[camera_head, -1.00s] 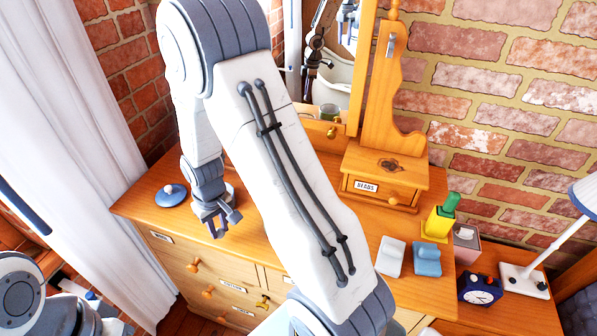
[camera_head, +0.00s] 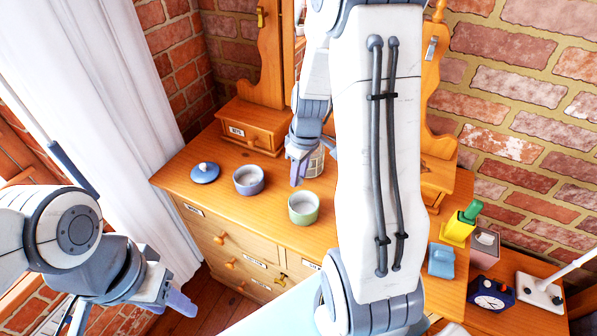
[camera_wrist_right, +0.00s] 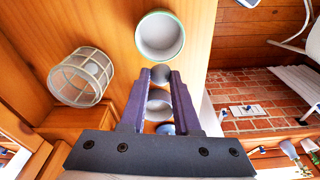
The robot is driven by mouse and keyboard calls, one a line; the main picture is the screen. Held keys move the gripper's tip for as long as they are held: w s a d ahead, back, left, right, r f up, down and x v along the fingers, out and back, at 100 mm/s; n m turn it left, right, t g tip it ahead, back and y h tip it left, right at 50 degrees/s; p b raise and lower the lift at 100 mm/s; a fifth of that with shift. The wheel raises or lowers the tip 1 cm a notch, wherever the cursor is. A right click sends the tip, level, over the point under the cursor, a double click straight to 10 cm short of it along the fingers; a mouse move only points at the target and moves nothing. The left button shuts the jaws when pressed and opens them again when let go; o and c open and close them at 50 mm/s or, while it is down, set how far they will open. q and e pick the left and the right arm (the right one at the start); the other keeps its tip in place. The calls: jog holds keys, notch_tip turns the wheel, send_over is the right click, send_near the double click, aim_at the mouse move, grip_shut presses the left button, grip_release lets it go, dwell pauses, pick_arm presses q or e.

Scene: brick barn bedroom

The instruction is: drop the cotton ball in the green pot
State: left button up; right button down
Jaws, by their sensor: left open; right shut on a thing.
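The green pot (camera_head: 303,208) stands open on the dresser top, pale inside. In the right wrist view the green pot (camera_wrist_right: 160,36) lies just beyond my fingertips. My right gripper (camera_head: 298,172) is above the dresser, behind the green pot in the head view. In the wrist view my right gripper (camera_wrist_right: 160,76) is shut on a small greyish ball, the cotton ball (camera_wrist_right: 160,73), held between the fingertips. The cotton ball cannot be made out in the head view. My left gripper (camera_head: 172,297) is open and empty at the lower left, away from the dresser top.
A lavender pot (camera_head: 248,180) and a blue lid (camera_head: 205,172) stand left of the green pot. A mesh cup (camera_wrist_right: 82,78) stands close to my right gripper. A small drawer box (camera_head: 250,127) is behind. My right arm hides the dresser's middle right.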

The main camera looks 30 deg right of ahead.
jog(key=shift+f+b, duration=2.35)
jog(key=shift+f, duration=0.7)
jog(key=c, duration=0.6)
grip_release()
jog(key=shift+o, duration=0.2)
jog(key=shift+r, duration=0.1)
